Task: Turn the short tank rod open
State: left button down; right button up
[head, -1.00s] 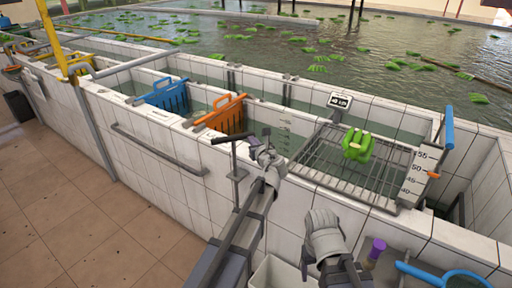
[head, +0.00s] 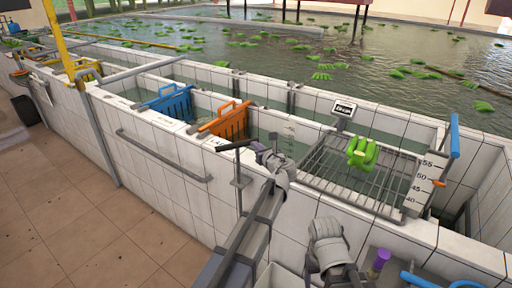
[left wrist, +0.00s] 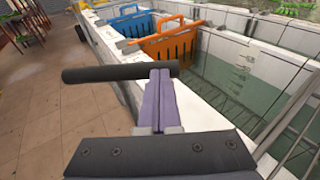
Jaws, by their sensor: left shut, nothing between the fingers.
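The short tank rod (head: 239,188) stands upright outside the white tiled tank wall, with a black bar handle (head: 232,145) across its top. The handle (left wrist: 105,73) lies nearly level across the left wrist view. My left gripper (head: 258,151) is shut and empty at the right end of the handle. Its purple fingers (left wrist: 159,98) overlap that end in the left wrist view; I cannot tell whether they touch it. My right arm's grey wrist shows low in the head view. A dark part beside it may be the right gripper (head: 307,264), but its jaws are not clear.
A blue crate (head: 168,104) and an orange crate (head: 227,123) hang in the tanks. A wire rack (head: 345,172) holds a green banana bunch (head: 361,152). A blue-handled rod (head: 453,136) stands at the right.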

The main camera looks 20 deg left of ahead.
aim_at(257, 140)
pick_arm(q)
jog(key=w+n+g+y, duration=0.2)
jog(key=n+g, duration=0.1)
jog(key=w+n+g+y, duration=0.1)
jog(key=n+g+y, duration=0.1)
jog(key=shift+w+a, duration=0.35)
jog(key=shift+a, duration=0.15)
jog(key=shift+w+a, duration=0.2)
dwell(0.4)
